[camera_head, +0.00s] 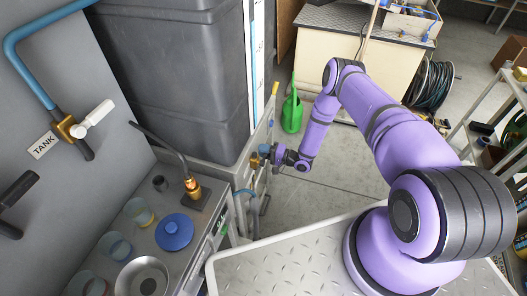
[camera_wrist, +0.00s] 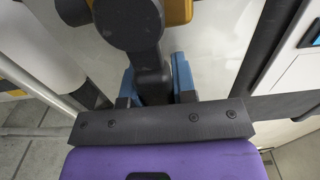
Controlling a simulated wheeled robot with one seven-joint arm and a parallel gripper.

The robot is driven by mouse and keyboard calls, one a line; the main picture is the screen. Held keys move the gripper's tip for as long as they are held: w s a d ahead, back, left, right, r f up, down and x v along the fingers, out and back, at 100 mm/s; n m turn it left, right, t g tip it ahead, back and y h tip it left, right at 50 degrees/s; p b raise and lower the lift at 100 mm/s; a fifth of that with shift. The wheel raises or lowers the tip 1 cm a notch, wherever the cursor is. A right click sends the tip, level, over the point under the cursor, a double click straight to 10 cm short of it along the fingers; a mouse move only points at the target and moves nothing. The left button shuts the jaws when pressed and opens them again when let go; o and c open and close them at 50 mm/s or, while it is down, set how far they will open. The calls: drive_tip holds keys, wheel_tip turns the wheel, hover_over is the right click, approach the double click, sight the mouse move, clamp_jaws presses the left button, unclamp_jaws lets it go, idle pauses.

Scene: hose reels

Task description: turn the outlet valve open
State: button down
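The valve at my gripper has a brass body (camera_head: 255,160), low on the side of the grey bench, below the dark tank. In the wrist view its brass body (camera_wrist: 178,10) shows at the top edge, with a dark handle (camera_wrist: 150,72) running down from it. My gripper (camera_head: 268,153) is at this valve. In the wrist view the blue fingertips of my gripper (camera_wrist: 157,82) stand on either side of the dark handle and appear to press on it. The exact contact is partly hidden. No label for this valve is readable.
Another brass valve (camera_head: 68,128) with a white handle sits on the left panel beside a TANK label (camera_head: 43,145). The bench holds a blue lid (camera_head: 174,232) and a steel bowl (camera_head: 142,277). A green watering can (camera_head: 292,112) stands on the floor beyond my gripper.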

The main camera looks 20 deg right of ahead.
sight(251, 151)
drive_tip(key=shift+s+r+n, duration=0.1)
drive_tip(key=shift+r+n, duration=0.6)
drive_tip(key=shift+n, duration=0.5)
drive_tip(key=n, duration=0.1)
drive_tip(key=r+n, duration=0.1)
drive_tip(key=shift+s+a+r+n, duration=0.1)
drive_tip(key=shift+s+r+n, duration=0.1)
drive_tip(key=shift+n, duration=0.1)
drive_tip(key=n, duration=0.1)
drive_tip(key=r+n, duration=0.1)
drive_tip(key=s+n, duration=0.1)
drive_tip(key=shift+a+r+n, duration=0.3)
drive_tip(key=shift+a+r, duration=0.05)
drive_tip(key=n, duration=0.1)
drive_tip(key=s+a+r+n, duration=0.1)
drive_tip(key=n, duration=0.1)
drive_tip(key=s+n, duration=0.1)
drive_tip(key=n, duration=0.1)
drive_tip(key=shift+a+r, duration=0.25)
drive_tip(key=shift+r, duration=0.05)
drive_tip(key=shift+s+a+r+n, duration=0.1)
drive_tip(key=shift+s+a+n, duration=0.15)
drive_tip(key=shift+n, duration=0.5)
drive_tip(key=shift+s+a+n, duration=0.2)
drive_tip(key=shift+s+n, duration=0.15)
drive_tip(key=shift+n, duration=0.35)
drive_tip(key=shift+s+a+r+n, duration=0.1)
drive_tip(key=shift+s+a+n, duration=0.15)
drive_tip(key=shift+n, duration=0.5)
drive_tip(key=shift+s+f, duration=0.1)
